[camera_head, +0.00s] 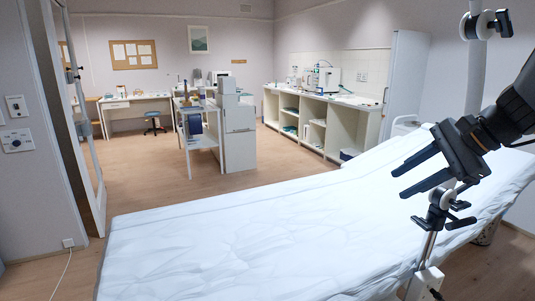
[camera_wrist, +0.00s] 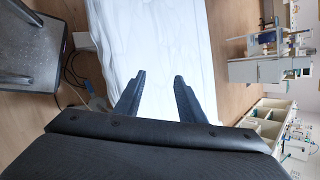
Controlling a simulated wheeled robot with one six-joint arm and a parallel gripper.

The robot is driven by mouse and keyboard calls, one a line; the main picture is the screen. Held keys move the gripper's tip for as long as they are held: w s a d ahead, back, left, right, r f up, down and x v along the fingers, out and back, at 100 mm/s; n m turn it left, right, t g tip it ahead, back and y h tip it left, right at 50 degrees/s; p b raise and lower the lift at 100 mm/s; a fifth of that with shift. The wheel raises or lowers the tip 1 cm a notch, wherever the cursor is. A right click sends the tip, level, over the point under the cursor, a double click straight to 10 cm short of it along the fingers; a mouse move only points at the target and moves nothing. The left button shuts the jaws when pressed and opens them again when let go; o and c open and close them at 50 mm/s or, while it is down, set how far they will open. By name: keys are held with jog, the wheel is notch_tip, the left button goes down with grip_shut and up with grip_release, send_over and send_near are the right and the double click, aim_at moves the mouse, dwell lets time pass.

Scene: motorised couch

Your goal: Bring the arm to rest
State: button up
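My gripper (camera_head: 421,176) is at the right of the head view, above the white-covered couch (camera_head: 240,230). Its two dark fingers point left and are apart, with nothing between them. In the wrist view my gripper (camera_wrist: 160,84) also shows both fingers spread and empty, with the white couch cover (camera_wrist: 150,35) beyond them. My arm enters from the right edge of the head view. A clamp on a metal post (camera_head: 436,215) shows just below the fingers; I cannot tell whether they touch.
A pale pole with a black clamp (camera_head: 487,24) rises at the upper right. A dark stool or chair (camera_wrist: 30,50) shows at the left of the wrist view. A white cabinet (camera_head: 239,135), desks and shelves stand farther back. The wooden floor (camera_head: 150,180) between is clear.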

jog(key=s+a+f+n+g+h, duration=0.2)
jog(key=s+a+f+n, duration=0.4)
jog(key=f, duration=0.4)
jog(key=s+a+f+n+g+h, duration=0.3)
jog(key=s+a+f+n, duration=0.3)
jog(key=a+f+n, duration=0.2)
notch_tip(320, 180, down, 2)
jog(key=n, duration=0.2)
jog(key=shift+s+a+n+h, duration=0.2)
jog(key=shift+s+n+h, duration=0.1)
jog(key=shift+s+h, duration=0.1)
jog(key=shift+c, duration=0.6)
